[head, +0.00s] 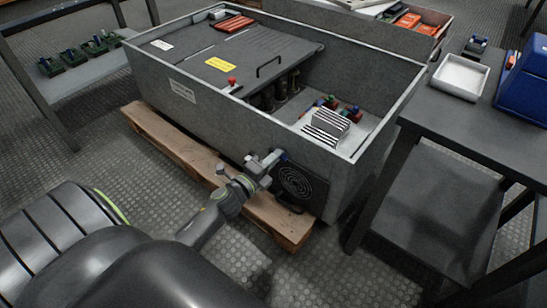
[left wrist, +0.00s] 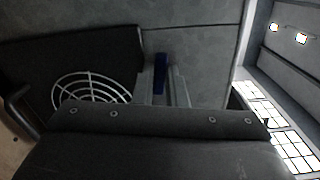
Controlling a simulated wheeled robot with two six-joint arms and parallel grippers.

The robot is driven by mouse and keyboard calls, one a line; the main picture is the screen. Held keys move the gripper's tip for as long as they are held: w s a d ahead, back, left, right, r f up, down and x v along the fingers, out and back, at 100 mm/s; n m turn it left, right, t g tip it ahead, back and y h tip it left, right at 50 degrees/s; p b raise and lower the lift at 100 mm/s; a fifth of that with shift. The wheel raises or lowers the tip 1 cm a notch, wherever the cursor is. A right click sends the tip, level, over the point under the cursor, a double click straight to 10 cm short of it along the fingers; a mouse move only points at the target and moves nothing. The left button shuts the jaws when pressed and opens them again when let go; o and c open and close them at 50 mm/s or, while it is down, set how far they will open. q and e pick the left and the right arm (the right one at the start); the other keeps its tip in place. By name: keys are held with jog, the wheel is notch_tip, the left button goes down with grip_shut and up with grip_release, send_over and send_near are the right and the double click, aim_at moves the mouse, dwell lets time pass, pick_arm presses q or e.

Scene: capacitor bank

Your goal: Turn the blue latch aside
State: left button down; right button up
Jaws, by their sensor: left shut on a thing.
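The blue latch (left wrist: 160,73) stands between the two pale fingers of my left gripper (left wrist: 162,88) in the left wrist view. In the head view a small bluish tip of the latch (head: 283,157) shows just beyond my left gripper (head: 267,162), at the front wall of the grey cabinet (head: 215,110). My left gripper is shut on the latch. The fingers hide part of it. My right gripper is not in view.
A black fan grille (head: 297,185) sits just right of and below my left gripper. The cabinet rests on a wooden pallet (head: 166,139). A dark table (head: 470,125) with a white tray (head: 460,76) and a blue bin (head: 526,85) stands at the right.

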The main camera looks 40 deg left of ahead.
pick_arm(q)
jog(key=shift+n, duration=0.9)
jog(key=shift+f, duration=0.1)
jog(key=c, duration=1.5)
grip_release()
jog(key=shift+o, duration=0.2)
jog(key=shift+s, duration=0.1)
